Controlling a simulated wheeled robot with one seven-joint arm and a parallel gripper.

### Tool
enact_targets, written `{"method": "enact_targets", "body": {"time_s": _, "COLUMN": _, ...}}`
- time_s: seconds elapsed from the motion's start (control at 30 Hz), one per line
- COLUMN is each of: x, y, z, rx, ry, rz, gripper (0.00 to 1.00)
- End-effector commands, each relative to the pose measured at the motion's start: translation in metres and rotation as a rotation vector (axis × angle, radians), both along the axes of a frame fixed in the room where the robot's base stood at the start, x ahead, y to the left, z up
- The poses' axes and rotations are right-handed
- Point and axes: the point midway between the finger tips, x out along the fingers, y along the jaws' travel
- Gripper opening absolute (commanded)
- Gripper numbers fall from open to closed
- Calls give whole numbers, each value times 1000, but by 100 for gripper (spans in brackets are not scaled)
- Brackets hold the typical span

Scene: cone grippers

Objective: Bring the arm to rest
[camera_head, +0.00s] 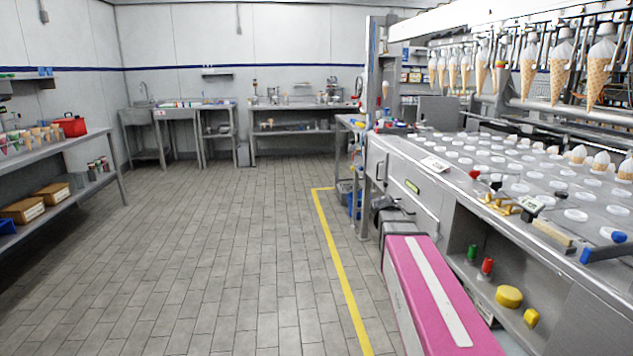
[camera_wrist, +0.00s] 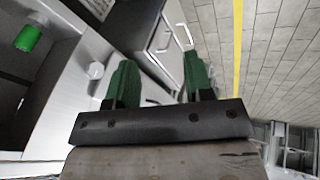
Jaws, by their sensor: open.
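My gripper (camera_wrist: 157,72) shows in the wrist view with its two green fingers apart. Nothing is held between them; the grey front of the machine (camera_wrist: 130,20) shows behind. In the head view my pink and white arm (camera_head: 436,290) reaches forward at the lower right, beside the machine front. The gripper end is low by that front and hard to make out there.
The cone machine (camera_head: 440,165) stands close on the right, with cones hanging in grippers (camera_head: 561,70) above it. A yellow floor line (camera_head: 340,270) runs left of my arm. The tiled floor (camera_head: 210,240) is clear. A shelf table (camera_head: 60,145) stands at left.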

Motion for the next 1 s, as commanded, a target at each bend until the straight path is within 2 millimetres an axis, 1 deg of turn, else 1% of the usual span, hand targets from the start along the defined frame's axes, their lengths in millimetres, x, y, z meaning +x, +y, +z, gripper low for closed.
{"method": "enact_targets", "body": {"time_s": 0.03, "x": -21, "y": 9, "z": -20, "rx": 32, "ry": 29, "rz": 15, "gripper": 48}}
{"method": "enact_targets", "body": {"time_s": 0.1, "x": -41, "y": 21, "z": -44, "rx": 82, "ry": 65, "rz": 35, "gripper": 48}}
{"method": "enact_targets", "body": {"time_s": 0.17, "x": -60, "y": 32, "z": -64, "rx": 124, "ry": 95, "rz": 51, "gripper": 48}}
{"method": "enact_targets", "body": {"time_s": 0.2, "x": -72, "y": 39, "z": -76, "rx": 152, "ry": 115, "rz": 61, "gripper": 48}}
{"method": "enact_targets", "body": {"time_s": 0.3, "x": -104, "y": 56, "z": -104, "rx": 221, "ry": 162, "rz": 84, "gripper": 48}}
{"method": "enact_targets", "body": {"time_s": 0.4, "x": -133, "y": 71, "z": -126, "rx": 284, "ry": 201, "rz": 102, "gripper": 48}}
{"method": "enact_targets", "body": {"time_s": 0.5, "x": -154, "y": 82, "z": -142, "rx": 332, "ry": 230, "rz": 115, "gripper": 48}}
{"method": "enact_targets", "body": {"time_s": 0.6, "x": -168, "y": 89, "z": -151, "rx": 364, "ry": 248, "rz": 121, "gripper": 48}}
{"method": "enact_targets", "body": {"time_s": 0.7, "x": -173, "y": 92, "z": -155, "rx": 379, "ry": 255, "rz": 125, "gripper": 48}}
{"method": "enact_targets", "body": {"time_s": 1.0, "x": -173, "y": 93, "z": -156, "rx": 382, "ry": 257, "rz": 125, "gripper": 48}}
